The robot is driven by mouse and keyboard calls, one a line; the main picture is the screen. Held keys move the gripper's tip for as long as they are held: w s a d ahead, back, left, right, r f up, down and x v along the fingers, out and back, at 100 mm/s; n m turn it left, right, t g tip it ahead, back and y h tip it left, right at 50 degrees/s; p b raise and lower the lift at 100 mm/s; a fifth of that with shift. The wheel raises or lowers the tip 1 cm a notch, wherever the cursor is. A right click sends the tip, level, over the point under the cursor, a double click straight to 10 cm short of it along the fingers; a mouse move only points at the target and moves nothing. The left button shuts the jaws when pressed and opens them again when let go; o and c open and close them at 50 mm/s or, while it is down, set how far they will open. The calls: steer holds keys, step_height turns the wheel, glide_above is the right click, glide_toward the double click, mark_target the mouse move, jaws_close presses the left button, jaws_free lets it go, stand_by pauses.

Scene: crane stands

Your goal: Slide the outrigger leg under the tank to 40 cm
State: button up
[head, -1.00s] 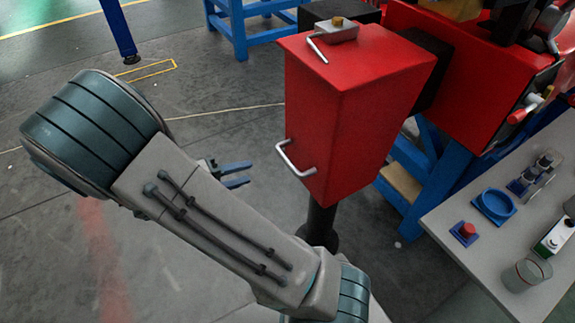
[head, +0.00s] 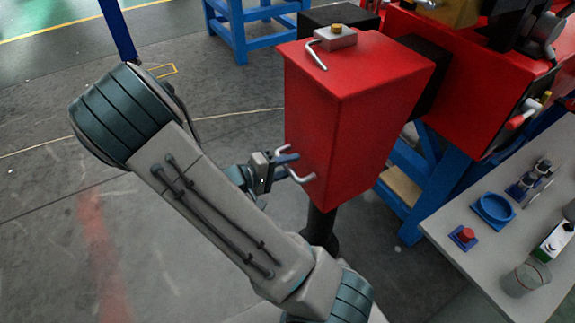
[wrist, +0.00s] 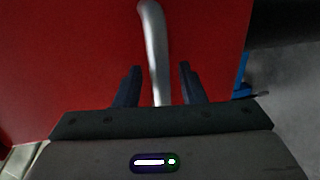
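The red tank-like box (head: 340,125) stands in the middle of the head view, with a silver handle (head: 302,178) low on its left face. The handle also shows in the wrist view (wrist: 154,45) as a pale bar running between my fingers. My gripper (wrist: 157,75) is open, its two dark fingers on either side of the handle and apart from it. In the head view my gripper (head: 290,165) is right at the handle. A dark round leg (head: 318,228) comes out below the red box; its lower end is hidden behind my arm.
A grey table (head: 470,215) at the right holds a blue dish (head: 493,208), a red button (head: 463,236) and a glass (head: 526,278). Blue stands (head: 410,190) carry red machinery behind the box. The floor at left is open.

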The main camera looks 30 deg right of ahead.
jaws_close()
steer(key=shift+a, duration=0.1)
